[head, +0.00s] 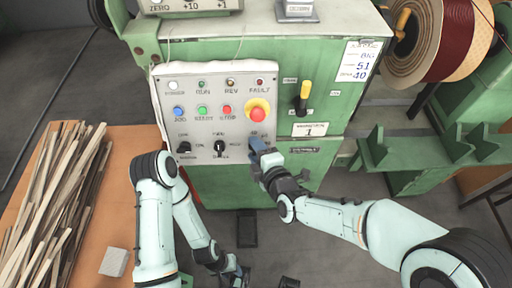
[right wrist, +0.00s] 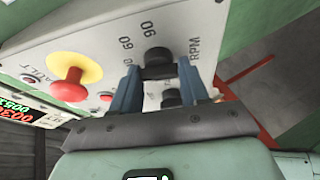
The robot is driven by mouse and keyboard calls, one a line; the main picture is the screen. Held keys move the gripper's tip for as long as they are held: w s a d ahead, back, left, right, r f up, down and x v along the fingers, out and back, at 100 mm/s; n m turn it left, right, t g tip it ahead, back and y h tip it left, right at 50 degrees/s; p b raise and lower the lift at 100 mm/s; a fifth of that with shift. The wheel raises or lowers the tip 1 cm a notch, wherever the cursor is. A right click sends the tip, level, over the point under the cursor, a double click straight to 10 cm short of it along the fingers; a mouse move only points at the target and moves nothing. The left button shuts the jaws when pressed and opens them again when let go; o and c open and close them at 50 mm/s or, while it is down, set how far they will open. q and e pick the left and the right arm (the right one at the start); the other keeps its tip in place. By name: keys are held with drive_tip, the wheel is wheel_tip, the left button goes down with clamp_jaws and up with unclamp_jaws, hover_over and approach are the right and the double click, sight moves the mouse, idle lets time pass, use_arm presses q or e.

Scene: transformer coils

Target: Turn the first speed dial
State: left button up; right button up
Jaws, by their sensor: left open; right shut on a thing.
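The control panel (head: 205,88) is a pale plate on the green machine, with coloured buttons and black dials. My right gripper (head: 257,146) is at the panel's lower right, covering the speed dial in the head view. In the right wrist view the black speed dial (right wrist: 158,60) sits between the two blue fingertips, beside the printed 60, 90 and RPM. The right gripper is shut on this dial. Another black knob (right wrist: 172,98) shows behind, between the fingers. My left gripper (head: 235,275) is low in the head view, open and away from the panel.
A red emergency button on a yellow ring (head: 257,111) is just above my right gripper. Two black selector knobs (head: 220,147) are to its left. A yellow-handled lever (head: 303,97) is to the right. Wooden strips (head: 55,195) lie on a table at left.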

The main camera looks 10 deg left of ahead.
drive_tip(key=shift+n, duration=0.4)
drive_tip(key=o, duration=1.1)
drive_tip(key=shift+c, duration=0.2)
drive_tip(key=b+v, duration=0.2)
drive_tip(key=v, duration=1.1)
drive_tip(key=shift+r, duration=0.25)
drive_tip(key=shift+s, duration=0.1)
